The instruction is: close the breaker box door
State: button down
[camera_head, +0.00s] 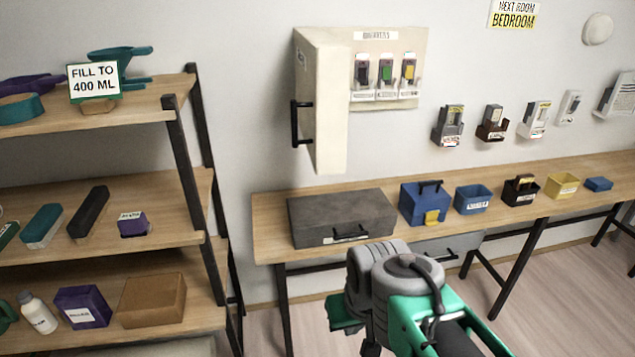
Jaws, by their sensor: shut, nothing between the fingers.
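The breaker box (400,45) is a cream box on the wall, above the long table. Its door (328,110) stands open, swung out from the left side of the box toward me. A black bar handle (300,124) is on the door's outer face, near its free edge. Inside the box, several labelled switches in black, green and yellow show. My gripper (358,335) is low in the picture, in front of the table and well below the door. It is shut and empty, touching nothing that I can see. My wrist and arm partly hide its fingers.
The long table (272,215) bears a grey case (340,214), a blue toolbox (422,205) and several small bins. Small devices hang on the wall right of the box. A wooden shelf rack (150,105) stands at left. The space before the door looks clear.

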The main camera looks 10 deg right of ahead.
aim_at(320, 107)
jog(key=u, duration=1.25)
jog(key=i, duration=1)
jog(key=u, duration=0.25)
